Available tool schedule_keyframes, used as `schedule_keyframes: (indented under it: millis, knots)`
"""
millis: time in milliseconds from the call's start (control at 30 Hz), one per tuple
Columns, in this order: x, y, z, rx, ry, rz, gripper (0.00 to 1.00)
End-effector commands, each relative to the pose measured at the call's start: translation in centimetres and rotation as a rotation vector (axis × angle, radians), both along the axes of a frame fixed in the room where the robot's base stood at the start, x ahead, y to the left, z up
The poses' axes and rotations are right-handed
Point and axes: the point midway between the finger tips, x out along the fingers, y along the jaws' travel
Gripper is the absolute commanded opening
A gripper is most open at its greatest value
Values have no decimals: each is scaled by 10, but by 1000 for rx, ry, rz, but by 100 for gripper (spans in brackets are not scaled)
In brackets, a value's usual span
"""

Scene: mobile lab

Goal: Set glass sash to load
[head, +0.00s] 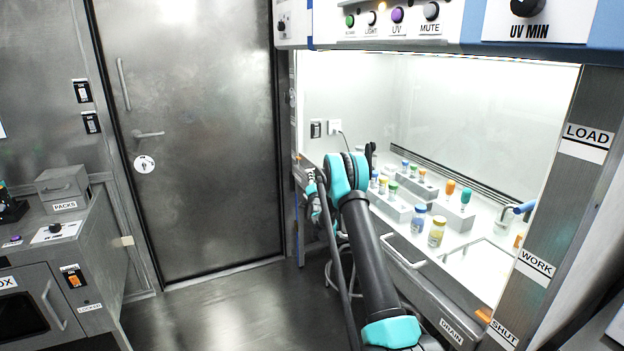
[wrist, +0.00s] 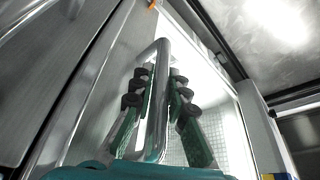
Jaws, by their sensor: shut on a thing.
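The cabinet front has a right post with the labels LOAD (head: 587,135), WORK (head: 535,265) and SHUT (head: 503,333). An orange marker (head: 484,314) sits beside SHUT, at the opening's lower edge. The clear sash pane itself is hard to make out. A metal handle (head: 403,252) shows on the front below the opening, partly behind my arm. In the wrist view, my gripper (wrist: 160,82) is shut on a bent metal handle bar (wrist: 162,55), with fingers on both sides.
Inside the lit cabinet stand racks and vials, including a yellow-labelled vial (head: 437,232). A DRAIN label (head: 451,331) is on the lower front. A closed metal door (head: 205,220) is at the back. A side bench with a PACKS box (head: 62,187) stands at left. Floor is clear between.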

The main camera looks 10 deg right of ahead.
Motion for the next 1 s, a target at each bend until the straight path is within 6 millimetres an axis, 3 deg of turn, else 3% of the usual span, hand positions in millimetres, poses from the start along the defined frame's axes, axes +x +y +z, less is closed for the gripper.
schedule_keyframes:
  millis: [167,367,567,1000]
  knots:
    - [0,0,9,0,0,0,0]
    - [-1,0,46,0,-1,0,0]
    - [-1,0,110,0,-3,-1,0]
    - [-1,0,269,0,-3,-1,0]
